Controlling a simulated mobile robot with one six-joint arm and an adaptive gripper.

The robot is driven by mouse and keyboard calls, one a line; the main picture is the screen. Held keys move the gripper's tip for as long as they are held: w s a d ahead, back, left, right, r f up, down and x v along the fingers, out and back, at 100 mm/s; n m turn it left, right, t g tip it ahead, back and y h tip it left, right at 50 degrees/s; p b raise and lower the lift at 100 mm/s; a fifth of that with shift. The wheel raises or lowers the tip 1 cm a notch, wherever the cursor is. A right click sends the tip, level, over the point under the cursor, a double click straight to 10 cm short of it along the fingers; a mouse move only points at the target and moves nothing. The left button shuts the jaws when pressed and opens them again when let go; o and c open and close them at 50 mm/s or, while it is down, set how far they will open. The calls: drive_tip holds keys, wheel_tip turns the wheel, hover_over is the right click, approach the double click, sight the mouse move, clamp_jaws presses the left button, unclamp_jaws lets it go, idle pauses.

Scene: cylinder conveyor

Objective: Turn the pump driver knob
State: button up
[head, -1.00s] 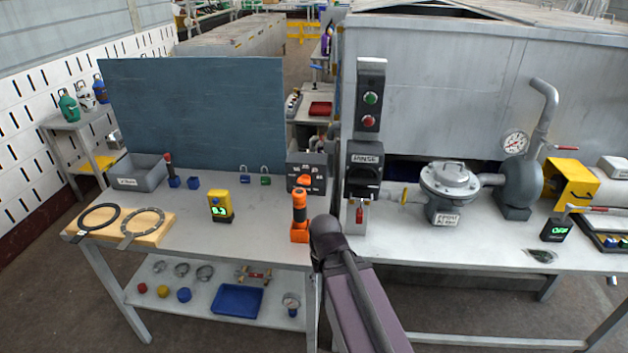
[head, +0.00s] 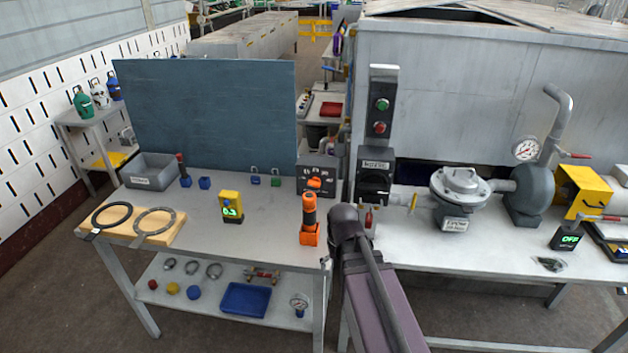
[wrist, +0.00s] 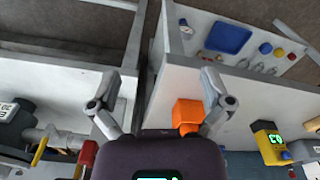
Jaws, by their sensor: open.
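No knob is readably marked as the pump driver's. At the right in the head view, a dark box with a green OFF display (head: 567,239) stands on the bench before the grey pump (head: 527,192) and a yellow housing (head: 581,190). A black rotary switch box (head: 374,180) is mounted on the post left of the pump. My gripper (wrist: 160,103) shows in the wrist view, its two fingers spread with nothing between them. It is above the gap between the two benches; its fingers are hidden behind my arm in the head view.
An orange-and-black tool in an orange holder (head: 310,232) stands at the left bench's right edge, close to my arm. A red handle (head: 369,218) hangs below the switch box. A grey domed vessel (head: 459,187) stands left of the pump. Bare bench top (head: 490,245) lies before it.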

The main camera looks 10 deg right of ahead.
drive_tip(key=w+r+m+t+p, duration=0.1)
drive_tip(key=w+r+p, duration=0.45)
drive_tip(key=w, duration=0.45)
drive_tip(key=w+r+m+t+p, duration=0.15)
drive_tip(key=w+r+p, duration=0.35)
drive_tip(key=w, duration=0.5)
drive_tip(key=m+t+b, duration=0.1)
drive_tip(key=t, duration=0.1)
approach(314, 184)
drive_tip(key=v, duration=0.4)
drive_tip(key=shift+d+r, duration=0.2)
drive_tip(key=shift+r, duration=0.2)
drive_tip(key=shift+f, duration=0.15)
drive_tip(key=b+x, duration=1.3)
drive_tip(key=shift+a+f, duration=0.2)
drive_tip(key=shift+f, duration=0.1)
drive_tip(key=c, duration=1.1)
